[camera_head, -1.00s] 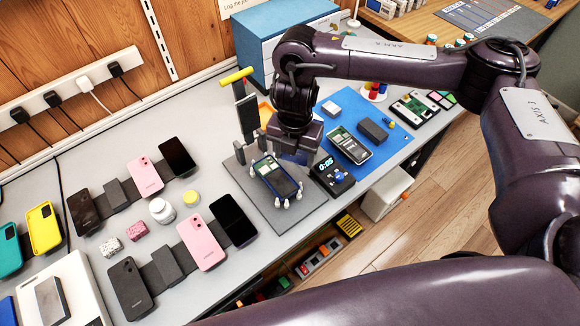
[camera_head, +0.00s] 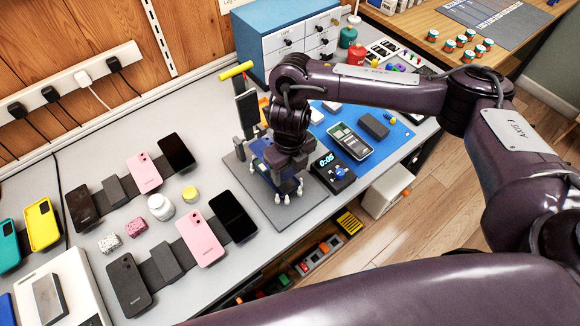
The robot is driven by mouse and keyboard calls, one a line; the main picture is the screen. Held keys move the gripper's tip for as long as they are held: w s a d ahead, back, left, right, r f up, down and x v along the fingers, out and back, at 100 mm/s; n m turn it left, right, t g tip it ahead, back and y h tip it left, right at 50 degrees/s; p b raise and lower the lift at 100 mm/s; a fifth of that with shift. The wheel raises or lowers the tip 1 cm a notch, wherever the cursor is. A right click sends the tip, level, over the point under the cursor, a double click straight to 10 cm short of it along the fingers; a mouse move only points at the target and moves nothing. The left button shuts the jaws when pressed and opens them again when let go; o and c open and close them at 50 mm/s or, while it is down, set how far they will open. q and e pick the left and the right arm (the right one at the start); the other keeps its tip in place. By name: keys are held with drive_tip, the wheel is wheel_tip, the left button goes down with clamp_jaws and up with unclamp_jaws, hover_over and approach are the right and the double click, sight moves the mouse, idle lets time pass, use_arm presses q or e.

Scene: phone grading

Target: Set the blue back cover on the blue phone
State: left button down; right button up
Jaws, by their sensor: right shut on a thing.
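The blue phone (camera_head: 264,172) lies on a grey work pad (camera_head: 252,190) among small white pegs, mostly hidden under my right gripper. My right gripper (camera_head: 282,168) points down right above it and is shut on the blue back cover (camera_head: 261,149). Only a dark blue edge of the cover shows beside the fingers. I cannot tell whether the cover touches the phone. My left gripper is out of view.
A black timer (camera_head: 333,172) stands close right of the pad. A post with a yellow bar (camera_head: 236,70) rises behind it. A blue mat (camera_head: 388,147) with an opened phone (camera_head: 350,141) lies to the right. Several phones lie left, including a pink one (camera_head: 200,238).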

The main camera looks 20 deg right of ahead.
sight(290, 189)
drive_tip(key=shift+f+b, duration=2.4)
drive_tip(key=shift+f, duration=0.6)
drive_tip(key=shift+f, duration=0.2)
